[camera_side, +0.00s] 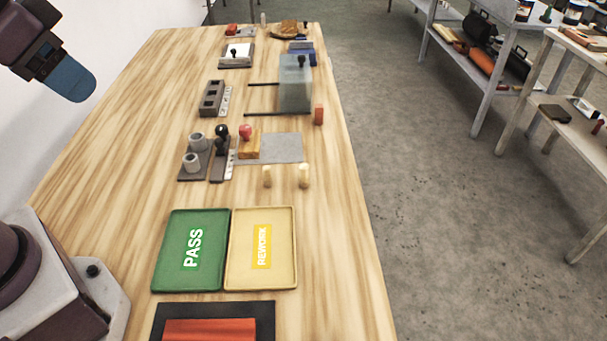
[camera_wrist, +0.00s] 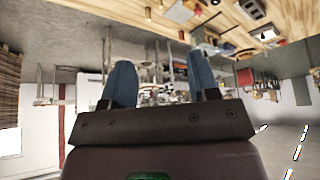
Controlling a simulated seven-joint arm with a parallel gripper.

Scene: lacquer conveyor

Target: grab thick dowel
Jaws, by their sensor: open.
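Two short pale wooden dowels stand upright, side by side, on the table in the side view. The right dowel (camera_side: 304,175) looks slightly thicker than the left dowel (camera_side: 267,176), though the difference is small. My gripper (camera_side: 72,78) is at the upper left, raised high above the table and far from both dowels. In the wrist view my gripper (camera_wrist: 162,82) has its two blue fingers apart, with nothing between them. The wrist view is tilted, with the table at the top edge, and I cannot tell the dowels apart there.
A green PASS tray (camera_side: 190,250) and a yellow REWORK tray (camera_side: 262,248) lie nearer than the dowels. Bare table (camera_side: 110,150) lies left.

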